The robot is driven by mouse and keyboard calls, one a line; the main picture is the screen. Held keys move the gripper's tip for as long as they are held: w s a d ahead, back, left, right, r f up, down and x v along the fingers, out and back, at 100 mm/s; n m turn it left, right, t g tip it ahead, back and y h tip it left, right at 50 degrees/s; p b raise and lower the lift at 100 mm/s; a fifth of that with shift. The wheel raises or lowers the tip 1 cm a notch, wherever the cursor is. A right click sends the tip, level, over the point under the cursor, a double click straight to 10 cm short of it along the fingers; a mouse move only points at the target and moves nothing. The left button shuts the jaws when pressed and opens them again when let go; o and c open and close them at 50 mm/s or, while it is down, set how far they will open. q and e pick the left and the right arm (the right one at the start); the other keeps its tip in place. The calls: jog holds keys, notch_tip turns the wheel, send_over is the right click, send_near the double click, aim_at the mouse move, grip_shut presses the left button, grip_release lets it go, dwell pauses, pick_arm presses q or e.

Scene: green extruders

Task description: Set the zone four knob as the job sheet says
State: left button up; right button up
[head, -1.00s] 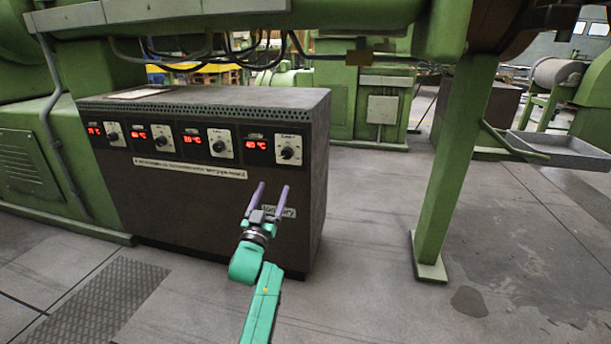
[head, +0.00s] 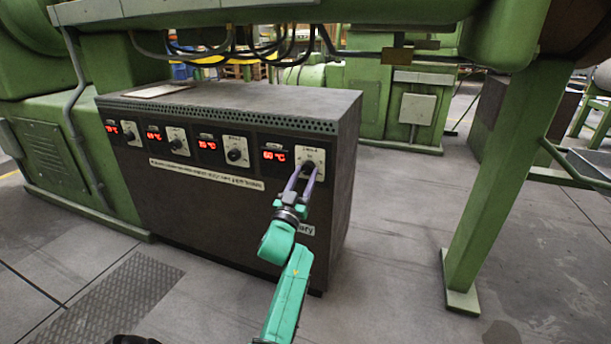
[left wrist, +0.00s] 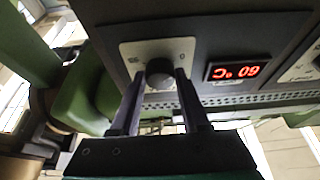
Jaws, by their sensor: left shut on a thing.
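The dark control cabinet (head: 225,215) carries a row of red displays and round black knobs on white plates. The rightmost knob (head: 309,165), which I take as zone four, also shows in the left wrist view (left wrist: 159,73). The red display (left wrist: 235,71) beside it reads 60 °C, upside down in the left wrist view. My left gripper (head: 302,171) has its two purple fingers on either side of this knob and is shut on it. A pale sheet (head: 158,90) lies on the cabinet top; its writing is unreadable. My right gripper is out of view.
A green support leg (head: 500,180) stands right of the cabinet, and a green beam (head: 270,12) with hanging black cables runs above it. Other knobs (head: 234,155) sit to the left. The grey floor (head: 390,240) between cabinet and leg is clear.

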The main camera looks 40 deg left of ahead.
pick_arm(q)
grip_shut()
jog(key=shift+m, duration=0.4)
